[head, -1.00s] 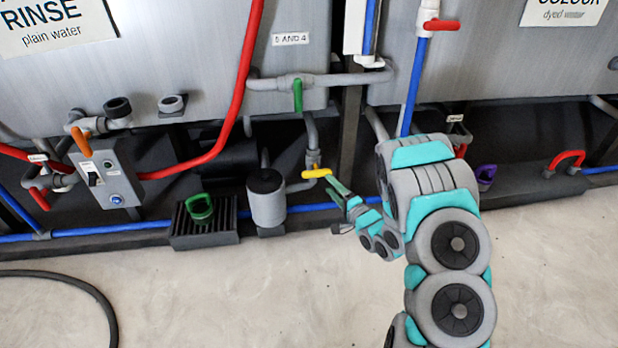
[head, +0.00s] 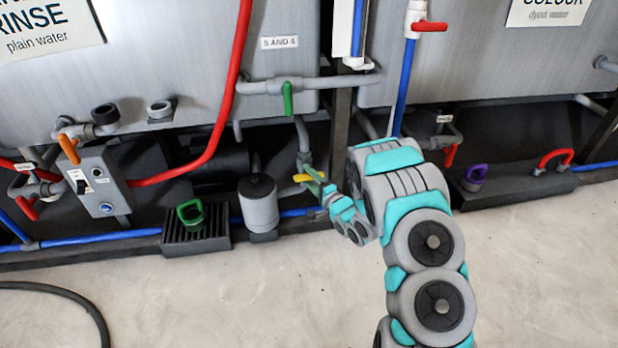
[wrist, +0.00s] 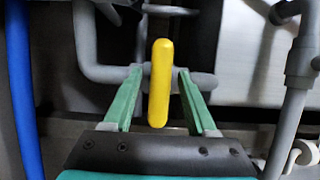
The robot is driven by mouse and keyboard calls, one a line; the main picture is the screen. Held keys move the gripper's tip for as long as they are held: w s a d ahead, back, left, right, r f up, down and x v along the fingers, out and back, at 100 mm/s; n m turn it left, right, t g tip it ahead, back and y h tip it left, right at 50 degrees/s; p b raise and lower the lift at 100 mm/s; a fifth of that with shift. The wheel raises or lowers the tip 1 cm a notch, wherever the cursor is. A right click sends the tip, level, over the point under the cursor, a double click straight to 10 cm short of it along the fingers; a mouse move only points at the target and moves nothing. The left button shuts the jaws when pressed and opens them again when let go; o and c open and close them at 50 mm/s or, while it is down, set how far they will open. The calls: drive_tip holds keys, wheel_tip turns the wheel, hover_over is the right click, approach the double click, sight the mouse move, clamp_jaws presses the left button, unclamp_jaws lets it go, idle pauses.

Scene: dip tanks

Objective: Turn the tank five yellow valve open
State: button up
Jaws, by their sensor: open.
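The yellow valve handle (head: 307,177) sits low on a grey pipe, below the label reading "5 AND 4". In the wrist view the yellow handle (wrist: 160,83) stands between my gripper's two green fingers, with a gap on each side. My gripper (wrist: 153,95) is open and around the handle, not closed on it. In the head view my gripper (head: 318,180) reaches the handle from the right and partly covers it. The grey pipe (wrist: 105,73) runs across behind the fingers.
A green-handled valve (head: 287,99) is above the yellow one. A grey cylinder (head: 258,205) stands to the left, beside a black grate with a green handle (head: 190,213). A blue pipe (wrist: 20,80) runs along the left of the wrist view.

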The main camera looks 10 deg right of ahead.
drive_tip(key=shift+c, duration=0.2)
clamp_jaws()
drive_tip(key=shift+n, duration=0.3)
drive_tip(key=n+g+h+p, duration=0.1)
drive_tip(key=n+p, duration=0.1)
drive_tip(key=n, duration=0.1)
drive_tip(key=shift+r+p, duration=0.1)
drive_tip(key=shift+p, duration=0.2)
drive_tip(key=n+g+h, duration=0.1)
drive_tip(key=n, duration=0.2)
drive_tip(key=shift+n+h, duration=0.3)
drive_tip(key=n+h, duration=0.1)
drive_tip(key=n+h+b, duration=0.1)
drive_tip(key=n, duration=0.1)
drive_tip(key=n+g+h+b, duration=0.1)
drive_tip(key=shift+f, duration=0.25)
drive_tip(key=shift+n+h+b, duration=0.7)
drive_tip(key=shift+n+b, duration=0.5)
drive_tip(key=shift+b, duration=0.1)
drive_tip(key=shift+r, duration=0.1)
